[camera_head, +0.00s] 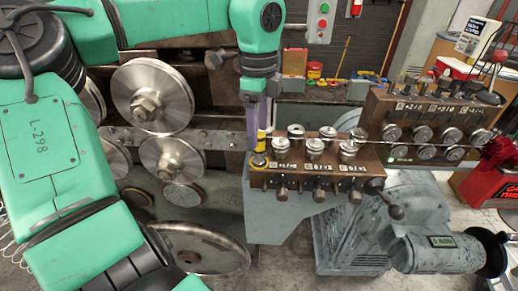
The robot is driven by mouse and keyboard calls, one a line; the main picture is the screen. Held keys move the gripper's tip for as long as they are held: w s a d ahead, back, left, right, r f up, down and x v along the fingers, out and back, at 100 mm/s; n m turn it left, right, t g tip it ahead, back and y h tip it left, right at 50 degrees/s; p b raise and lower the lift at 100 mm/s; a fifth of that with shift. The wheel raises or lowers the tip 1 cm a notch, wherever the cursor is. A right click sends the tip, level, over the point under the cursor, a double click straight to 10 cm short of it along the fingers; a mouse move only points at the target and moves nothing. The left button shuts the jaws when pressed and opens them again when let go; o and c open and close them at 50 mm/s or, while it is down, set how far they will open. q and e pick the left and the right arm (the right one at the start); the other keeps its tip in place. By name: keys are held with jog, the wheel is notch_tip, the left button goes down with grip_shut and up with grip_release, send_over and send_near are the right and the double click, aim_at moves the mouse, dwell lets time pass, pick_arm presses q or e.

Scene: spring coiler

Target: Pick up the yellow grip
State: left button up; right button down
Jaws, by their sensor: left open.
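The yellow grip (261,142) stands upright at the left end of the brown roller block (320,180) in the middle of the view. It is small and partly hidden by my gripper. My left gripper (258,127) points down from above, with its fingertips at the upper part of the yellow grip. The gripper is open. I cannot tell whether a finger touches the grip. My right gripper is not in view.
Several metal rollers (296,130) stand on the block, right of the grip. Large steel discs (152,95) are at the left. A second roller block (430,107) is at the right. A grey motor (436,252) sits low at the right.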

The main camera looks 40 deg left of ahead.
aim_at(259, 149)
pick_arm(q)
jog(key=f+p, duration=0.1)
jog(key=f, duration=0.3)
jog(key=w+f+p, duration=0.1)
jog(key=f, duration=0.1)
jog(key=shift+a+f+p, duration=0.25)
jog(key=shift+f+p, duration=0.05)
jog(key=shift+f, duration=0.25)
jog(key=shift+c, duration=1.2)
grip_shut()
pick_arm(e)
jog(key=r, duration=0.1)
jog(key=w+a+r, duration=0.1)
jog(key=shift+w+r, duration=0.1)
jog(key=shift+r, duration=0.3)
